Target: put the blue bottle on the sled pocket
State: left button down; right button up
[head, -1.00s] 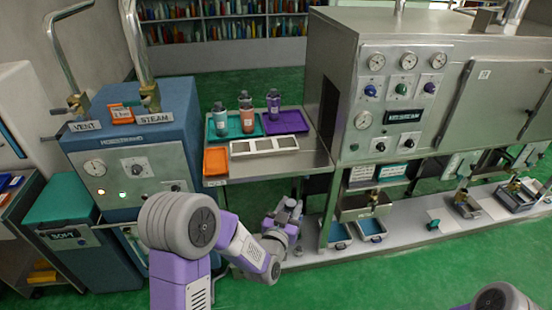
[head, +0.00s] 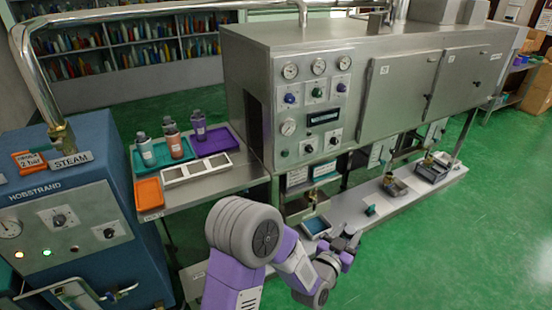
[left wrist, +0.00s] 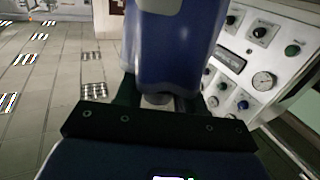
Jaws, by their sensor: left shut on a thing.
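My left gripper (head: 347,240) is low in front of the steam tunnel, away from the side table. In the left wrist view its dark fingers flank a glossy dark blue body, which I take for the blue bottle (left wrist: 172,50); its far end is cut off. In the head view I cannot make the bottle out clearly at the gripper. A white frame with several openings, seemingly the sled (head: 200,168), lies on the side table, and its pockets look empty. My right gripper is not in view.
On the side table (head: 225,182), a teal tray (head: 135,160) and a purple tray (head: 222,141) carry bottles, beside an orange tray (head: 149,194). The steel tunnel (head: 262,70) stands behind my arm, a blue steam machine (head: 85,190) at left. Green floor is clear at right.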

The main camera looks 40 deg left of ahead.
aim_at(218, 161)
jog(key=z, duration=0.35)
jog(key=i, duration=1.25)
jog(key=u, duration=2.05)
